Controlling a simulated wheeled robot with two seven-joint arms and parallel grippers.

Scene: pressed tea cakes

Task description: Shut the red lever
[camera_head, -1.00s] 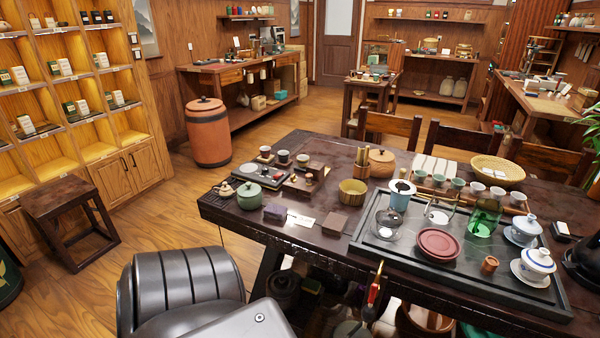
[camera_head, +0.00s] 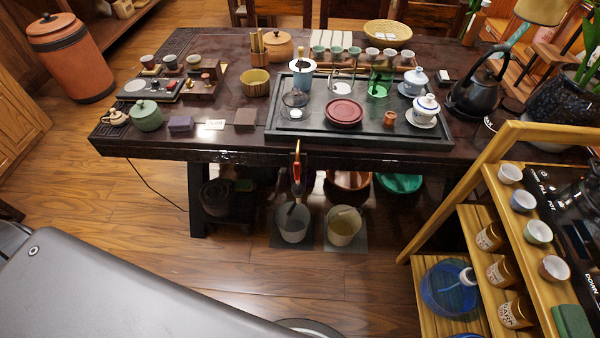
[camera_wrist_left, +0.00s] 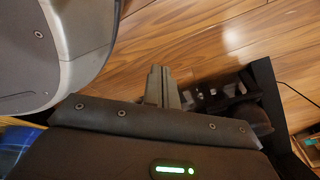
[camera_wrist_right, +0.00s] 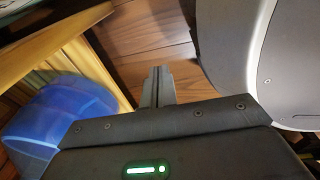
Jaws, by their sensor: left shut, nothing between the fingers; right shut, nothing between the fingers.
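The red lever (camera_head: 297,169) is small and upright at the front edge of the table (camera_head: 200,147) in the head view, with a brass-coloured upper end and a dark lower part. It hangs above two buckets on the floor. Neither gripper shows in the head view. My left gripper (camera_wrist_left: 162,72) is shut and empty in the left wrist view, over wooden floor. My right gripper (camera_wrist_right: 158,72) is shut and empty in the right wrist view, near a blue container (camera_wrist_right: 62,128). The lever does not show in either wrist view.
A grey bucket (camera_head: 293,228) and a beige bucket (camera_head: 343,230) stand under the table. A wooden shelf stand (camera_head: 488,178) with cups and jars is at the right. A black tray (camera_head: 285,132) with tea ware lies on the table.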

